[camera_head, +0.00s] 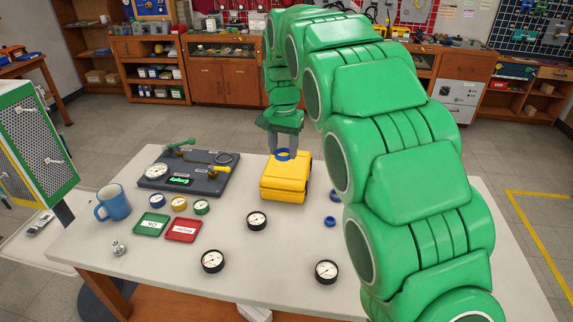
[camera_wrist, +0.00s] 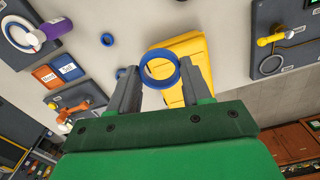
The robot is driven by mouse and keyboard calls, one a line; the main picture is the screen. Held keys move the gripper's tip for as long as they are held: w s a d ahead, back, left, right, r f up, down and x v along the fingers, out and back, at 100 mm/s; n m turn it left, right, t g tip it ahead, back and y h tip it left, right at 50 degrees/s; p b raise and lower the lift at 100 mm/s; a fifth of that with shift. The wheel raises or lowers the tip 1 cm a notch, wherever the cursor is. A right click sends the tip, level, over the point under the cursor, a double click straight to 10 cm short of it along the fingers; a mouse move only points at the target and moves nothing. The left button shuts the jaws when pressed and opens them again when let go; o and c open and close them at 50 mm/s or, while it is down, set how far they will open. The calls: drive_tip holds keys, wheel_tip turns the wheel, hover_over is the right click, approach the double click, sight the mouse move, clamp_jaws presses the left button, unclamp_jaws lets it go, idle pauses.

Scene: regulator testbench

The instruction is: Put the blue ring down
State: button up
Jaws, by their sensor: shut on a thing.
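My gripper (camera_head: 284,149) is shut on a blue ring (camera_head: 283,158), which shows just above or at the top of a yellow case (camera_head: 284,184) on the white table (camera_head: 300,238). In the wrist view, the blue ring (camera_wrist: 158,84) sits between the two grey fingers of my gripper (camera_wrist: 160,73), with its opening visible. The yellow case (camera_wrist: 190,50) lies behind it there. Whether the ring touches the case I cannot tell. Two other blue rings, one farther back (camera_head: 335,196) and one nearer (camera_head: 330,222), lie on the table right of the case.
A dark test panel (camera_head: 190,185) stands left of the case. A blue mug (camera_head: 115,203), a green tray (camera_head: 152,225), a red tray (camera_head: 184,231), several small round parts and several black gauges (camera_head: 256,221) occupy the table. Bare tabletop shows between the gauges. My arm hides the right side.

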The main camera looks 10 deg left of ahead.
drive_tip(key=w+a+f, duration=0.4)
drive_tip(key=w, duration=0.5)
hover_over(275, 165)
drive_tip(key=shift+s+f, duration=0.2)
drive_tip(key=shift+f, duration=2.6)
drive_tip(key=shift+w+f, duration=0.15)
drive_tip(key=shift+a+f, duration=0.1)
drive_tip(key=shift+f, duration=1.5)
drive_tip(key=shift+f, duration=0.15)
drive_tip(key=o, duration=1)
